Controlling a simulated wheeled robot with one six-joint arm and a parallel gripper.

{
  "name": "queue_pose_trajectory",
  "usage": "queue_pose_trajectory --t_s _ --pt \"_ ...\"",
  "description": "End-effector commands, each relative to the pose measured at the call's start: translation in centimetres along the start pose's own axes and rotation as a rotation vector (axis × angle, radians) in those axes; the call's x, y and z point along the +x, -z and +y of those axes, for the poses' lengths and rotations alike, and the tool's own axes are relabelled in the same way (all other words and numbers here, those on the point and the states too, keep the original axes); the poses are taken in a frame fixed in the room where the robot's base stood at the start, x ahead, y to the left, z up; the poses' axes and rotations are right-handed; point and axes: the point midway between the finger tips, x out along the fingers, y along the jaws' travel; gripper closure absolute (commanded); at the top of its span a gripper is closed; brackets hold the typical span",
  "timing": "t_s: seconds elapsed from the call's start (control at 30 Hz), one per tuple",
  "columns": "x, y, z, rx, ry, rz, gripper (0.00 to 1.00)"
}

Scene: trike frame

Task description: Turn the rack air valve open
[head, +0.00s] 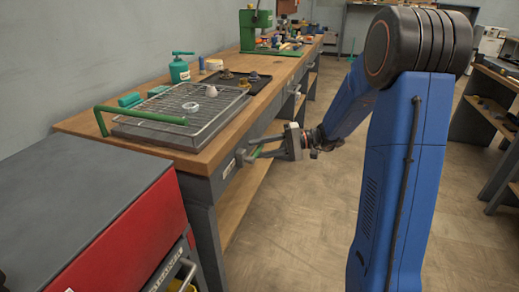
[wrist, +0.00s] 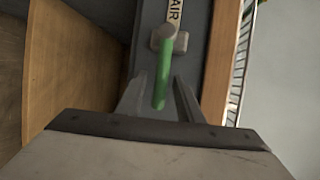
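In the wrist view the lever runs from the pivot down toward my gripper, slightly tilted. My gripper (wrist: 160,92) is open, with one finger on each side of the lever's free end.
A wire rack (head: 190,105) with a green bar (head: 140,115) sits on the wooden bench top (head: 195,155). A red and grey tool cabinet (head: 110,225) stands at the near left. A lower wooden shelf (head: 243,195) runs under the bench.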

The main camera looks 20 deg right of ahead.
Motion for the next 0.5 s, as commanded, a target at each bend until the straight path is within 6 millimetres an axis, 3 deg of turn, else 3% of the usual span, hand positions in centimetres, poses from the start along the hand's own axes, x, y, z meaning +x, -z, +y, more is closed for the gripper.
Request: queue_pose_trajectory --t_s 0.03,0.13,0.5 --pt "-0.01 0.0 0.0 0.0 0.0 0.0 0.76" --pt "-0.02 0.0 0.0 0.0 0.0 0.0 1.0" --pt "-0.08 -0.02 -0.24 -0.027 -0.011 0.006 1.0"
